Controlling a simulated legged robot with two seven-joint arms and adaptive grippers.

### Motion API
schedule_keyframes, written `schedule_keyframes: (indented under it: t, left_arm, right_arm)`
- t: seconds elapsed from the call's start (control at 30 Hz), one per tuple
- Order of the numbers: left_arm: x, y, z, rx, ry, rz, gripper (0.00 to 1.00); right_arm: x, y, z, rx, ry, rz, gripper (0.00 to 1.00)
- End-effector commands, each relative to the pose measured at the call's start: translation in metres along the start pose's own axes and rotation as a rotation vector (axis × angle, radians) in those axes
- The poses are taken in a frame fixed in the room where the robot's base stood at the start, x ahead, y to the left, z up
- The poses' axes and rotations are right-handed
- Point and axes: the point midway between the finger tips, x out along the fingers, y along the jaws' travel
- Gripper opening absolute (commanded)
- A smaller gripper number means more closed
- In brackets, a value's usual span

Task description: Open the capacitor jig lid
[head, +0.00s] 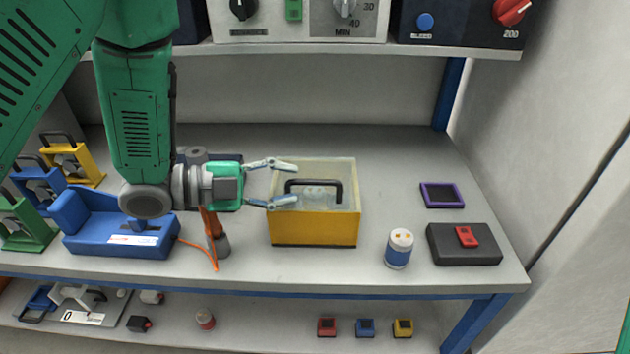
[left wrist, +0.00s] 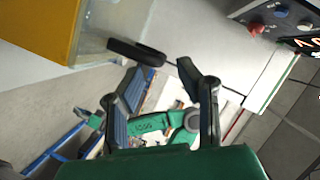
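The capacitor jig is a yellow box (head: 315,228) on the middle of the bench, with a clear lid (head: 328,168) that looks closed. A black handle (head: 335,185) stands on the lid, and a pale shape shows dimly through it. My left gripper (head: 287,184) reaches in from the left, open and empty, with its fingertips spread by the handle's left end. In the left wrist view, the handle (left wrist: 137,50) lies just beyond the open fingertips (left wrist: 160,72), and the yellow box (left wrist: 45,25) is at upper left. Contact cannot be told. My right gripper is not in view.
A blue-and-white cylinder (head: 398,252) stands right of the jig, near a black box (head: 465,250) and a purple-framed tray (head: 442,194). A blue fixture (head: 110,238) and an orange-handled tool (head: 216,240) lie left. An upper shelf with control boxes (head: 300,48) overhangs the back.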

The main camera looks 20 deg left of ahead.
Motion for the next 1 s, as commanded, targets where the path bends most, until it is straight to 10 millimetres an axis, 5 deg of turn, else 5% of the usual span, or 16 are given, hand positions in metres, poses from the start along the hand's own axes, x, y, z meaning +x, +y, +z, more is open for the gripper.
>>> schedule_keyframes:
  t: [0.3, 0.67, 0.77, 1.0]
  left_arm:
    - [0.047, 0.000, -0.002, 0.002, -0.001, 0.002, 0.31]
    - [0.052, 0.000, -0.002, 0.000, -0.003, 0.001, 0.31]
    - [0.051, 0.000, -0.001, 0.000, -0.002, 0.000, 0.03]
    - [0.049, 0.000, 0.001, -0.003, -0.007, 0.001, 0.00]
  right_arm:
    - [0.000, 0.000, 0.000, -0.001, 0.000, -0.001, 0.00]
    - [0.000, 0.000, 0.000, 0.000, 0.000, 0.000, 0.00]
    - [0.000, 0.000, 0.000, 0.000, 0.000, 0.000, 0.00]
    - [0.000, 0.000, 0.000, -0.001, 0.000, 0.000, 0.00]
